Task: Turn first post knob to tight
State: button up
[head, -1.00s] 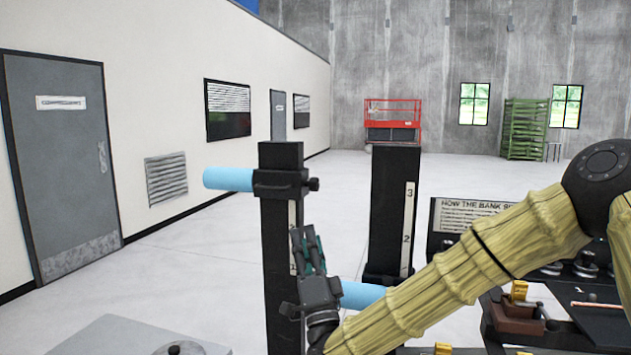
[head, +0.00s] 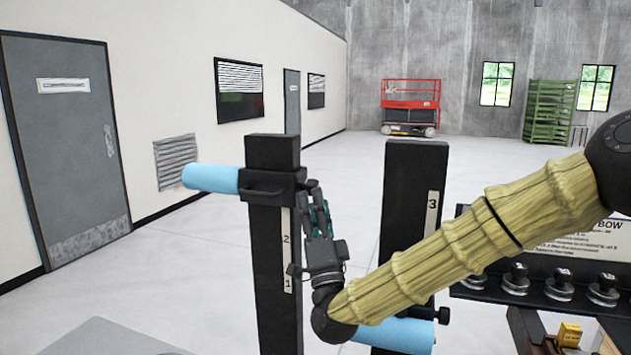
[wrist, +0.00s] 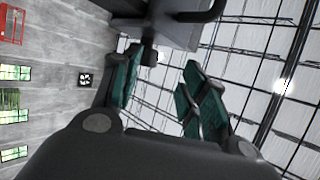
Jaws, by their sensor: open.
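The first post (head: 275,315) is black and upright, with a numbered white scale strip. A black clamp (head: 262,186) near its top holds a light-blue tube end (head: 210,178) pointing left. My gripper (head: 316,193) is just right of this clamp, fingers pointing up, open. In the head view it hides the clamp's knob. In the wrist view the dark knob (wrist: 149,52) sticks out of the clamp close to the left finger, between the open green-padded fingers (wrist: 163,62). I cannot tell whether a finger touches it.
A second black post (head: 410,165) stands to the right, with a low knob (head: 443,315) and a blue tube (head: 405,336). My forearm crosses in front of it. A dark bench with several knobs (head: 558,285) is at the right. The floor behind is open.

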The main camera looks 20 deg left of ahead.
aim_at(315, 185)
jog(key=w, duration=0.2)
jog(key=w+a+r+p, duration=0.1)
jog(key=w, duration=0.1)
jog(key=w+r, duration=0.1)
jog(key=w, duration=0.1)
jog(key=shift+a+p, duration=0.2)
jog(key=shift+p, duration=0.15)
jog(key=shift+w+a+r, duration=0.15)
jog(key=shift+w+r, duration=0.05)
jog(key=shift+w, duration=0.05)
jog(key=shift+s+r, duration=0.3)
jog(key=shift+w+a, duration=0.1)
jog(key=shift+w, duration=0.05)
